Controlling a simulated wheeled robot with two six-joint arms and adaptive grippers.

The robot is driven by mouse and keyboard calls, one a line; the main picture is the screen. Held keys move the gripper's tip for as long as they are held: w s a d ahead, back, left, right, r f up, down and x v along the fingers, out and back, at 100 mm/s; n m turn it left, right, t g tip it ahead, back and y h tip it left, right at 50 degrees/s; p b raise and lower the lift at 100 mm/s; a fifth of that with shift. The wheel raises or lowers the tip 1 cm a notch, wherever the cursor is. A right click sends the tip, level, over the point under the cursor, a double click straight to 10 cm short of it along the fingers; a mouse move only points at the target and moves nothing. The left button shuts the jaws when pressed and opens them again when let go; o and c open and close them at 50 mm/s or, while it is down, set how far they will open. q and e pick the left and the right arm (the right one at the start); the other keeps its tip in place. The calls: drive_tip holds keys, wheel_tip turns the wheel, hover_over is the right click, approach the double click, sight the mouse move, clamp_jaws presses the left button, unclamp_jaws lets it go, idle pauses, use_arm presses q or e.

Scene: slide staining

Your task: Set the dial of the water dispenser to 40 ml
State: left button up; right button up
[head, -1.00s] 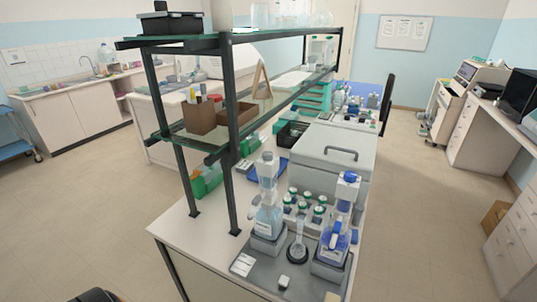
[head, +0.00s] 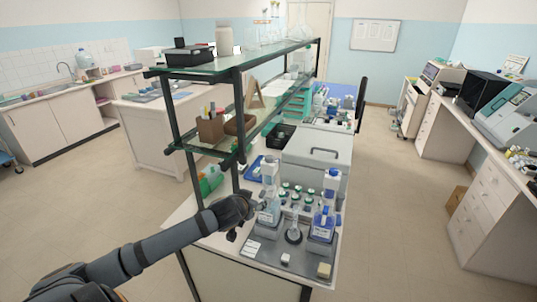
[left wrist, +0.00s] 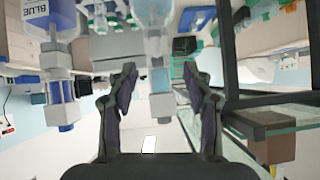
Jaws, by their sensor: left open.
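The water dispenser (head: 269,176) stands on a grey tray, its clear bottle (head: 268,215) below and a pale head on top. My left gripper (head: 254,203) is just left of it and partly covers it. In the left wrist view, which is upside down, the left gripper (left wrist: 160,72) is open, with part of the water dispenser (left wrist: 161,100) seen between its fingers. I cannot tell whether they touch. The dial and its setting are too small to read. My right gripper is in neither view.
A blue-labelled dispenser (head: 323,222) stands to the right on the same tray (head: 262,250), with a cylinder (head: 294,228) between them. Small green-capped bottles (head: 284,190) stand behind. The glass shelf rack (head: 237,110) rises close behind and left of my left gripper.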

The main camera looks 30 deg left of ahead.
use_arm(q)
drive_tip(key=t, duration=0.2)
approach(269, 157)
drive_tip(key=s, duration=0.2)
drive_tip(key=x, duration=1)
drive_tip(key=shift+w+d+r, duration=0.25)
drive_tip(key=shift+w, duration=0.15)
drive_tip(key=shift+n, duration=0.3)
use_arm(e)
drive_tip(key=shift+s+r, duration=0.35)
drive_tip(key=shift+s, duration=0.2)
use_arm(q)
clamp_jaws()
